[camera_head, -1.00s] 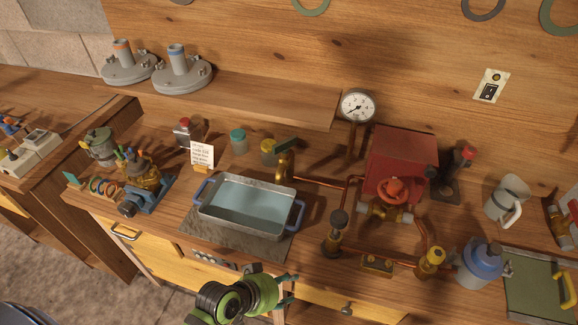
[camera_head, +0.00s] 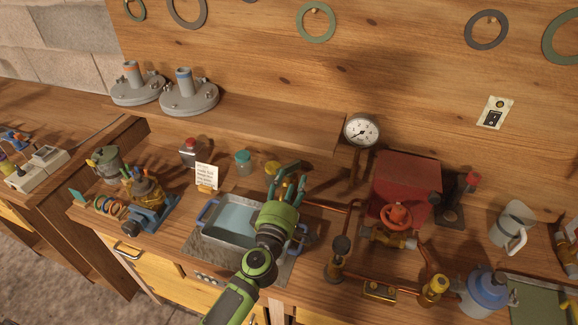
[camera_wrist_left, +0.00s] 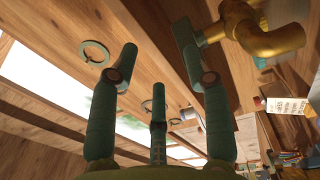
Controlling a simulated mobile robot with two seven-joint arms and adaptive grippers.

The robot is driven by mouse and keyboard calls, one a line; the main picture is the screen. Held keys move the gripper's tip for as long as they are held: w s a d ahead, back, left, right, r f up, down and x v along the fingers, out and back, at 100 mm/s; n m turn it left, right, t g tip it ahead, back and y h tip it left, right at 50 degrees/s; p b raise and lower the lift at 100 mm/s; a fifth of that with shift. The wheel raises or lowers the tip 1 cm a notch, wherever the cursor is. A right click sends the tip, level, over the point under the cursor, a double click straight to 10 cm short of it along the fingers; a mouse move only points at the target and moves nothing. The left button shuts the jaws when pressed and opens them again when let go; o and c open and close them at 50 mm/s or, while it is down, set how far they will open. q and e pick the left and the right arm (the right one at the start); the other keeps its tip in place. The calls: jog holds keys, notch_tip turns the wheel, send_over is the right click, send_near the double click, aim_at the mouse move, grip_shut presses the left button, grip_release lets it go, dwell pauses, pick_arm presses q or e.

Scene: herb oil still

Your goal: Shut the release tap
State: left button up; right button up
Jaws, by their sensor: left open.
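A brass tap with a bent spout (camera_wrist_left: 268,40) shows at the upper right of the left wrist view. In the head view this tap, above the right end of the metal water tray (camera_head: 207,233), is mostly hidden by my left gripper (camera_head: 287,180). The left gripper is open, its fingers spread beside the tap, with nothing between them. A red handwheel (camera_head: 397,215) sits on another brass valve further right. My right gripper is out of view.
A wooden shelf (camera_head: 250,112) runs behind. A teal-lidded jar (camera_head: 243,162) and a note card (camera_head: 206,177) stand behind the tray.

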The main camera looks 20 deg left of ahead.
aim_at(288, 169)
pick_arm(q)
jog(key=shift+w+a+f+n+g+y, duration=0.2)
jog(key=shift+w+a+f+n+y, duration=0.15)
jog(key=shift+a+n, duration=0.2)
jog(key=shift+w+a+f+n+g+y, duration=0.2)
jog(key=shift+a+f+n+y, duration=0.2)
jog(key=shift+n, duration=0.15)
jog(key=w, duration=0.4)
jog(key=w+a+b, duration=0.1)
jog(key=w, duration=0.1)
jog(key=shift+w, duration=0.4)
jog(key=shift+d, duration=0.1)
jog(key=c, duration=0.9)
